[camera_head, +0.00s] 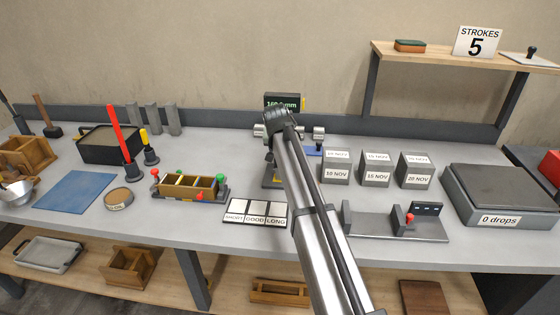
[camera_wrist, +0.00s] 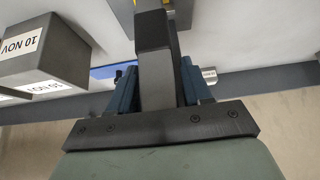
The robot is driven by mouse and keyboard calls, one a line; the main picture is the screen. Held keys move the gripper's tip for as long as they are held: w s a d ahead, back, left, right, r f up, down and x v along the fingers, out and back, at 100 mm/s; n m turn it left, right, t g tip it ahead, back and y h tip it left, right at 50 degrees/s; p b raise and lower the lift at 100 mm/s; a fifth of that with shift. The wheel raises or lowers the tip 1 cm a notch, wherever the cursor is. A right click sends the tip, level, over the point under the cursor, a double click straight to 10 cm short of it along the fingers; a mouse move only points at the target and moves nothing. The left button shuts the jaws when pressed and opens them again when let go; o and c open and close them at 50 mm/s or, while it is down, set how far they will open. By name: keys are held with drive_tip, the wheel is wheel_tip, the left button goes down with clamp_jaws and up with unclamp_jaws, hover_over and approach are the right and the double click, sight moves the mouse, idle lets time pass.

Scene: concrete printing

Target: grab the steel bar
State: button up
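I cannot identify the steel bar with certainty. My gripper (camera_head: 275,122) is at the measuring stand with a dark display (camera_head: 284,101) at the back middle of the bench. Silver round parts (camera_head: 318,133) of the stand show beside it; my gripper and arm hide the stand's middle. A small silver piece (camera_wrist: 208,73) shows just beside the fingers.
Dated grey blocks (camera_head: 375,170) stand right of my arm. A SHORT/GOOD/LONG tray (camera_head: 255,213) lies in front. A wooden-sided mould (camera_head: 188,187), red-handled tool (camera_head: 115,135) and upright grey prisms (camera_head: 155,118) are left. A flat scale-like platform (camera_head: 500,190) is right.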

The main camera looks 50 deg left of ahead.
clamp_jaws()
idle(0.5)
